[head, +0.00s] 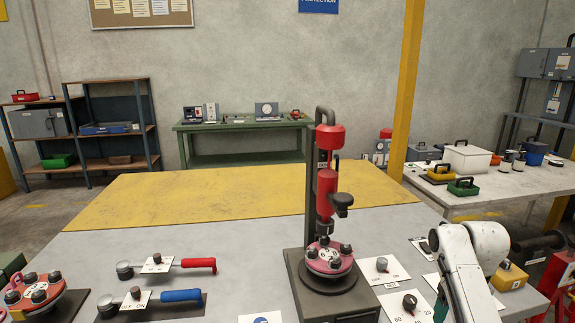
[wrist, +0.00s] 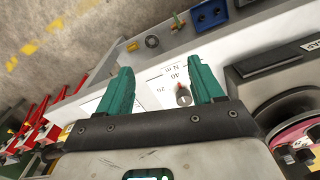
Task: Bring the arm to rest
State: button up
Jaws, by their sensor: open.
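My arm's white links stand at the lower right of the head view, over the right part of the grey bench (head: 235,248). My gripper (wrist: 160,70) shows in the wrist view with its two teal fingers spread apart and nothing between them. Beyond the fingers lies a white dial plate (wrist: 150,85) with a grey knob (wrist: 183,95). A pink flanged spool (head: 330,258) sits on the dark press stand (head: 340,300), left of my arm. It also shows at the right edge of the wrist view (wrist: 297,138), apart from the fingers.
The red press column (head: 327,190) rises above the spool. A red-handled lever (head: 198,263) and a blue-handled lever (head: 180,296) lie to the left. Another pink flanged part (head: 38,292) is at far left. The yellow bench area (head: 200,195) is clear.

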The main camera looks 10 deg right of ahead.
jog(key=s+a+f+n, duration=0.1)
jog(key=s+a+f, duration=1.2)
jog(key=s+f, duration=0.1)
jog(key=s+a, duration=0.2)
jog(key=s, duration=0.8)
jog(key=s+a+t, duration=0.1)
jog(key=s+a, duration=0.1)
jog(key=s, duration=0.8)
jog(key=shift+s+n, duration=0.2)
jog(key=shift+n, duration=0.2)
